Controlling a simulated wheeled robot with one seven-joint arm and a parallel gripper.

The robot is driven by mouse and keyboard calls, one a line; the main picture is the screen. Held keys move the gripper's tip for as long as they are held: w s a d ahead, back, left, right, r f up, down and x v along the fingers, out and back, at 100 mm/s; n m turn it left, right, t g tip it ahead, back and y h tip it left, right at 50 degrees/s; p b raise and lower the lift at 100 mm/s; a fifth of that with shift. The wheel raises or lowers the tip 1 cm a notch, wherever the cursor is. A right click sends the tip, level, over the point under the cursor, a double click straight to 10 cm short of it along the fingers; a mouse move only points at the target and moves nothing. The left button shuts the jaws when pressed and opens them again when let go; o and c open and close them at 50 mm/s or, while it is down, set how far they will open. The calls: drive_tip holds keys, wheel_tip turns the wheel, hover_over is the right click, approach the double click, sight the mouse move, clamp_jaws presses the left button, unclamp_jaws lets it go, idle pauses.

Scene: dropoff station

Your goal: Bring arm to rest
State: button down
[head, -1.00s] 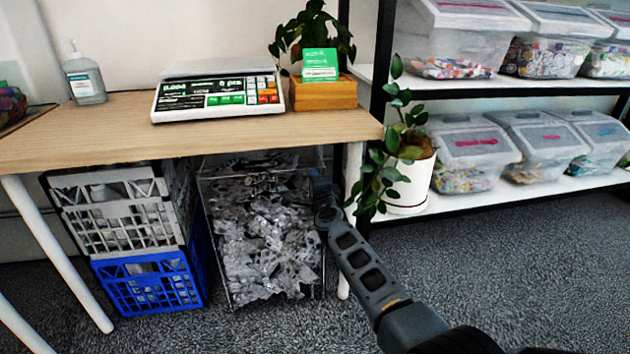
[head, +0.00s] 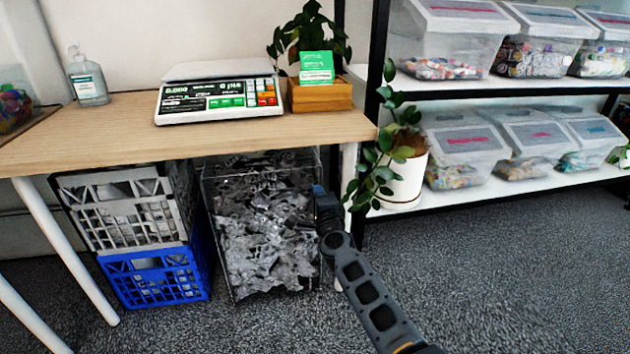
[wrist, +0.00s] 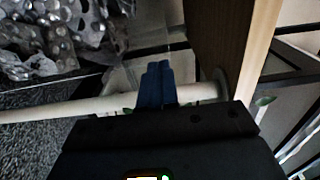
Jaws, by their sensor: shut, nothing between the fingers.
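My arm reaches up from the bottom of the head view, and my gripper (head: 319,191) is at its far end, just below the table's front edge. It is beside the clear bin (head: 262,230) of crumpled clear plastic and the table's right leg. In the wrist view, the blue fingertips of my gripper (wrist: 156,84) are together with nothing between them. The white table leg (wrist: 60,110) runs across behind the fingers, and the wooden tabletop (wrist: 220,45) is close to their right.
A scale (head: 218,97), a wooden box (head: 320,95) and a pump bottle (head: 88,80) stand on the table. A blue crate (head: 155,280) sits under a white one (head: 125,215). A potted plant (head: 404,180) and shelves with lidded bins are right. Floor at right is clear.

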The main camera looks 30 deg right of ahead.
drive_tip(key=s+a+f+n+y+p, duration=0.1)
drive_tip(key=s+a+f+n, duration=0.2)
drive_tip(key=s, duration=1)
drive_tip(key=s+a+f+n+y, duration=0.1)
drive_tip(key=s+a+n, duration=0.3)
drive_tip(key=s, duration=0.9)
drive_tip(key=s+a+f+n+y+p, duration=0.15)
drive_tip(key=s+n, duration=0.35)
drive_tip(key=s, duration=0.8)
drive_tip(key=s+a+r+n+g+y, duration=0.1)
drive_tip(key=s+a+r+n, duration=0.3)
drive_tip(key=s+r, duration=0.55)
drive_tip(key=s+a+r+n+g+y, duration=0.1)
drive_tip(key=s+a+r+n, duration=0.1)
drive_tip(key=s+r+n, duration=0.75)
wheel_tip(320, 180, up, 18)
drive_tip(key=s+m+p, duration=0.2)
drive_tip(key=m+p, duration=0.2)
drive_tip(key=p, duration=1.6)
drive_tip(key=shift+s+f, duration=0.2)
drive_tip(key=shift+s, duration=0.05)
drive_tip(key=shift+d, duration=0.1)
